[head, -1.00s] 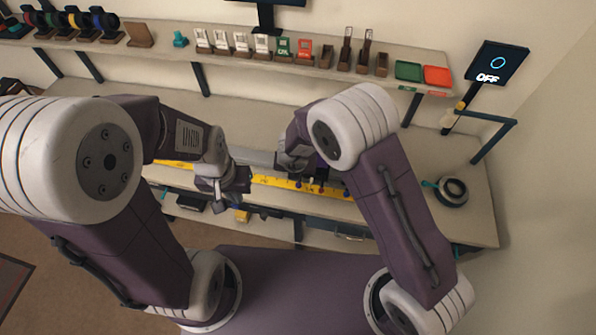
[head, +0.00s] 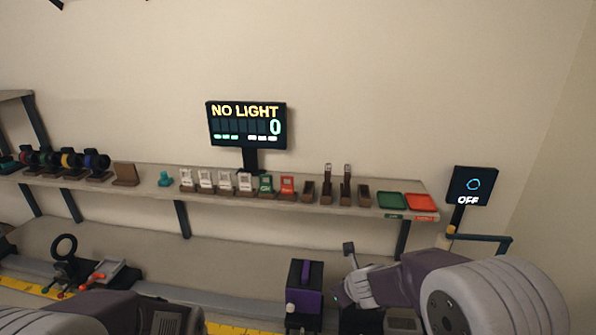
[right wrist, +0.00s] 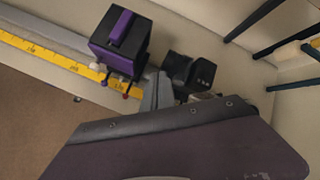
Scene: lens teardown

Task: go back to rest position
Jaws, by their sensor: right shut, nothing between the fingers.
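My right arm comes in from the right in the head view. Its gripper (head: 340,295) is low over the bench, beside a black and purple box (head: 305,290). In the right wrist view the grey fingers (right wrist: 155,95) are together with nothing between them, close to the right side of the box (right wrist: 120,42). I cannot tell whether they touch it. Part of my left arm shows at the bottom left of the head view. Its gripper is outside the frame.
A yellow ruler strip (right wrist: 45,58) runs along the bench. A black ring stand (head: 65,255) is at the left. The shelf (head: 225,202) holds several small cards, stands and trays. A monitor (head: 247,124) reads "NO LIGHT 0"; a small screen (head: 472,186) reads "OFF".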

